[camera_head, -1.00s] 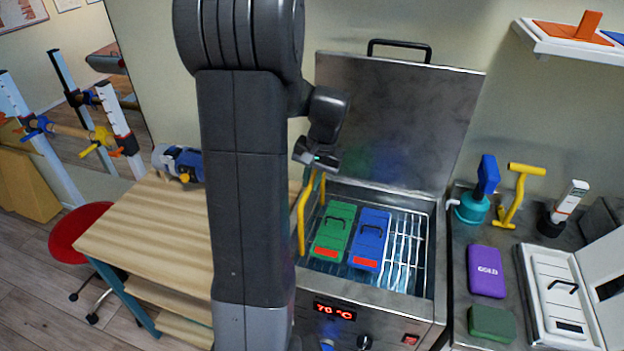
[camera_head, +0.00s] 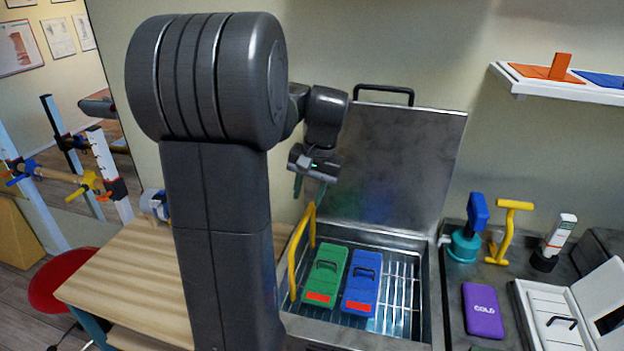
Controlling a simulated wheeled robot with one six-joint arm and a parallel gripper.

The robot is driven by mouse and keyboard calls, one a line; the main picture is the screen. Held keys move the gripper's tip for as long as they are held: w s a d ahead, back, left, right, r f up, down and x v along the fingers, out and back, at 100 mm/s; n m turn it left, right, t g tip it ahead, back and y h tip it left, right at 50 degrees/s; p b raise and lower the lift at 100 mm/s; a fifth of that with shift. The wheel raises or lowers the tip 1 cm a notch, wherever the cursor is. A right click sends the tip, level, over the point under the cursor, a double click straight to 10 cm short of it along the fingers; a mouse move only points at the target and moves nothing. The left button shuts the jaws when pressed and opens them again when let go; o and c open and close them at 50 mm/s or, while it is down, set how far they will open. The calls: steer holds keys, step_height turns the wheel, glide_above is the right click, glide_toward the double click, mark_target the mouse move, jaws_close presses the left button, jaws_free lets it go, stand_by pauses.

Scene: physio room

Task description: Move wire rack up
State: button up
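The wire rack (camera_head: 399,293) is a set of silver bars inside the open steel tank. A yellow handle (camera_head: 293,268) stands up at its left side. A green pack (camera_head: 325,274) and a blue pack (camera_head: 361,282), each with a red label, lie on the rack. My gripper (camera_head: 310,194) is just above the top end of the yellow handle, at the left of the tank. Its fingers are small and dark and look spread apart, with nothing seen between them. Contact with the handle cannot be made out.
The tank's steel lid (camera_head: 395,165) stands open behind. A wooden table (camera_head: 125,275) is at the left. On the right counter are a teal device (camera_head: 464,245), a yellow tool (camera_head: 504,232), a purple COLD pack (camera_head: 482,310) and an open white case (camera_head: 533,315). A shelf (camera_head: 520,83) hangs above.

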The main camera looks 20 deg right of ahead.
step_height(320, 180, up, 5)
glide_above(300, 228)
steer(key=s+d, duration=0.2)
steer(key=d, duration=0.1)
steer(key=shift+w+a+f, duration=0.15)
steer(key=shift+f, duration=0.1)
steer(key=f, duration=0.4)
steer(key=w+a+f, duration=0.1)
steer(key=f, duration=0.4)
steer(key=a+f+p, duration=0.1)
steer(key=f, duration=0.3)
steer(key=shift+w+a+f, duration=0.1)
steer(key=shift+w+f, duration=0.1)
steer(key=shift+w, duration=0.05)
steer(key=shift+f, duration=0.25)
steer(key=shift+r, duration=0.1)
step_height(300, 228, up, 14)
steer(key=s+d+b, duration=0.1)
steer(key=s+d, duration=0.1)
steer(key=f, duration=0.4)
steer(key=w+a+f, duration=0.1)
steer(key=f, duration=0.4)
steer(key=w+a+f+p, duration=0.1)
steer(key=f, duration=0.3)
steer(key=shift+f, duration=0.4)
step_height(300, 228, down, 6)
steer(key=b, duration=0.3)
steer(key=shift+f+b, duration=0.25)
steer(key=shift+b, duration=0.1)
